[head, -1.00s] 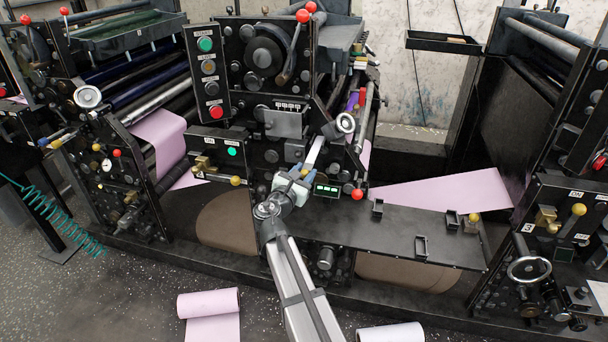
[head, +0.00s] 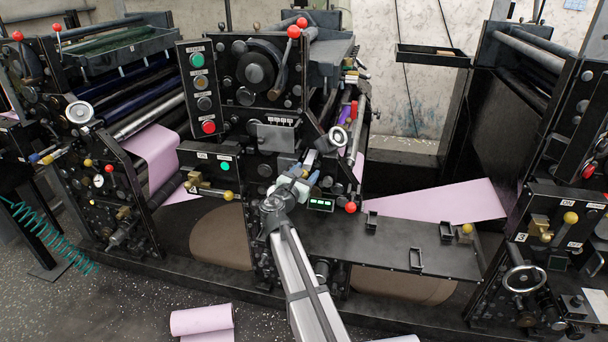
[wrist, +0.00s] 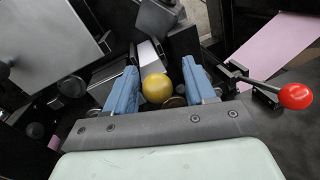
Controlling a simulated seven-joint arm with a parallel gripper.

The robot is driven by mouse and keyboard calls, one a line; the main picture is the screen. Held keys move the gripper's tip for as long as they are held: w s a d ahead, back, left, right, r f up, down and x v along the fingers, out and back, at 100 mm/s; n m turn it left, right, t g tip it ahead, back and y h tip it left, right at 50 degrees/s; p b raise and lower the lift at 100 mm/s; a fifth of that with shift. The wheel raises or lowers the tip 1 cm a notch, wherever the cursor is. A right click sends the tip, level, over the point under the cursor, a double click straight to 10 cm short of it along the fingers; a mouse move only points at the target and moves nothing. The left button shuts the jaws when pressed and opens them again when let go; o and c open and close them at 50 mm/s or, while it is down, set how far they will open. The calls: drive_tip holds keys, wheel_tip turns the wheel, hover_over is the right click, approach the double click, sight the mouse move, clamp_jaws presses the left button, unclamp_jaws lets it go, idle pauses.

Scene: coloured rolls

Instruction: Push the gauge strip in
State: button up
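A pale, narrow strip (head: 309,160), which looks like the gauge strip, shows on the middle press unit just beyond my gripper (head: 304,175). In the wrist view a light strip (wrist: 148,56) lies beyond the fingers, partly hidden by a yellow ball knob (wrist: 157,88). My gripper (wrist: 162,88) has its two blue fingers apart, one on each side of the yellow knob. Small gaps show between knob and fingers, so the gripper looks open. I cannot tell whether the knob is joined to the strip or how deep the strip sits.
A red-knobbed lever (wrist: 296,96) stands close to the right finger, and a small green display (head: 321,204) is beside the gripper. A black shelf (head: 390,245) with pink paper (head: 440,203) extends right.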

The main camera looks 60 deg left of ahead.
drive_tip(key=shift+s, duration=0.1)
drive_tip(key=v, duration=1.3)
drive_tip(key=shift+s+d, duration=0.25)
